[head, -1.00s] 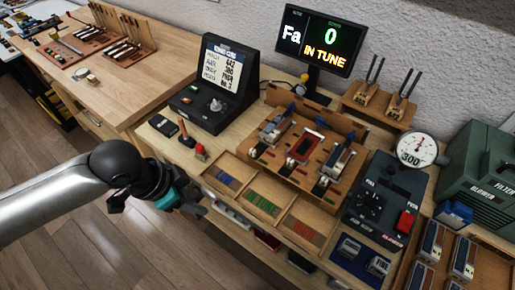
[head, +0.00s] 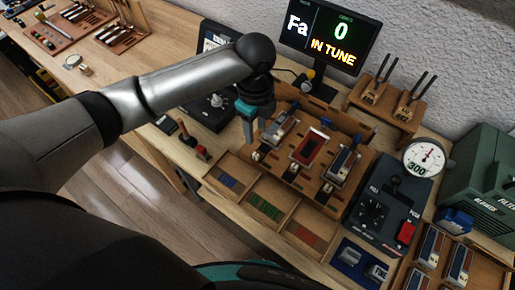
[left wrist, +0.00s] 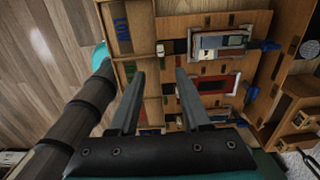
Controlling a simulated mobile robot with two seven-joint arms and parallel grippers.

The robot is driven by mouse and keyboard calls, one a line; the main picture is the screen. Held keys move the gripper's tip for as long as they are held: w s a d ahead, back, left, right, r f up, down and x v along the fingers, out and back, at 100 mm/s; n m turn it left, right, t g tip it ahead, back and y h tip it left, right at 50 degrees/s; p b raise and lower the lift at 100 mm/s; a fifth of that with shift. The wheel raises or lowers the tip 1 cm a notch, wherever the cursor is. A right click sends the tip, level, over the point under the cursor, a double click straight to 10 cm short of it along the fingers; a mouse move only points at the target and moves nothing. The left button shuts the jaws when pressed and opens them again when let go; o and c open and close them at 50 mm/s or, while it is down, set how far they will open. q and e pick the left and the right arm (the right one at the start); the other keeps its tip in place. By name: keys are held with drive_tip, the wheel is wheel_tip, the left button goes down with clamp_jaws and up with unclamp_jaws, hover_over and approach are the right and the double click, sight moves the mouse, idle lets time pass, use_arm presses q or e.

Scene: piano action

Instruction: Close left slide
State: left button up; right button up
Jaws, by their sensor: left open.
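The wooden rack (head: 342,196) holds three metal units in a row. The left unit (head: 284,127) is silver and dark, with a small pale piece (head: 256,156) at its near end; it also shows at the top of the left wrist view (left wrist: 220,42). I cannot tell how far its slide is open. My left gripper (head: 257,132) is open and empty, pointing down beside the left unit's near end. Its fingers show apart in the left wrist view (left wrist: 160,74), over the rack's front edge; contact is unclear. My right gripper is out of view.
A red-framed middle unit (head: 308,148) and a right unit (head: 343,165) stand close by. Trays of colored strips (head: 265,208) lie in front. The screen (head: 326,34) reads "Fa 0 IN TUNE". A gauge (head: 424,158) stands at right, and two forks (head: 389,90) behind.

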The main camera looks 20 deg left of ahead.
sight(256, 154)
use_arm(q)
wheel_tip(256, 154, down, 11)
drive_tip(key=shift+f+b, duration=0.1)
drive_tip(key=shift+b, duration=0.5)
drive_tip(key=shift+c, duration=0.4)
clamp_jaws()
idle(0.7)
